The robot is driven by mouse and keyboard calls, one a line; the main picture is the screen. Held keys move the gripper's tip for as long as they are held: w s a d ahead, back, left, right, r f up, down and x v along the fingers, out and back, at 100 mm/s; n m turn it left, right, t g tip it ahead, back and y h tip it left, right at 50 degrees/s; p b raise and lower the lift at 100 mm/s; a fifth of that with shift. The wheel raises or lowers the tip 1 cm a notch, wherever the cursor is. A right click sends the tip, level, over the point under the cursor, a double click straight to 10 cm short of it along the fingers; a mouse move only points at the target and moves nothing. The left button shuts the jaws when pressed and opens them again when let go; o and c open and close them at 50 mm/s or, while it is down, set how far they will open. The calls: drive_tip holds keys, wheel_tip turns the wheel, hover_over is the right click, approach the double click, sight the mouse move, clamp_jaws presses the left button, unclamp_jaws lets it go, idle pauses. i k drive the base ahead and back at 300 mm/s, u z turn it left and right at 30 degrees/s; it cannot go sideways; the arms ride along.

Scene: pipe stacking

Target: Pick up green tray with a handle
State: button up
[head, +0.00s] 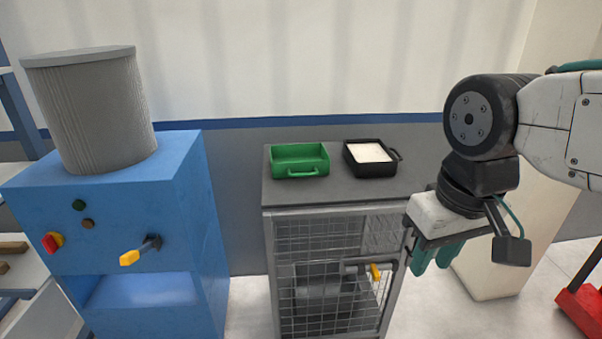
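The green tray (300,159) with a handle on its front side lies on the left part of a grey cabinet top (335,196). It looks empty. My gripper (436,257) hangs to the right of the cabinet, below and in front of the level of its top, with teal fingers pointing down. It is apart from the tray and holds nothing that I can see. The two fingers show close together, and I cannot tell whether they are open or shut.
A black tray (388,169) with white contents sits right of the green tray, its handle to the right. The cabinet has mesh sides (320,290). A blue machine (190,220) with a grey ribbed cylinder (95,115) stands left. The wall (280,60) is behind.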

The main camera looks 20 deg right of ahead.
sight(311, 159)
drive_tip(key=u, duration=0.75)
drive_tip(key=i, duration=1.25)
drive_tip(key=z, duration=0.5)
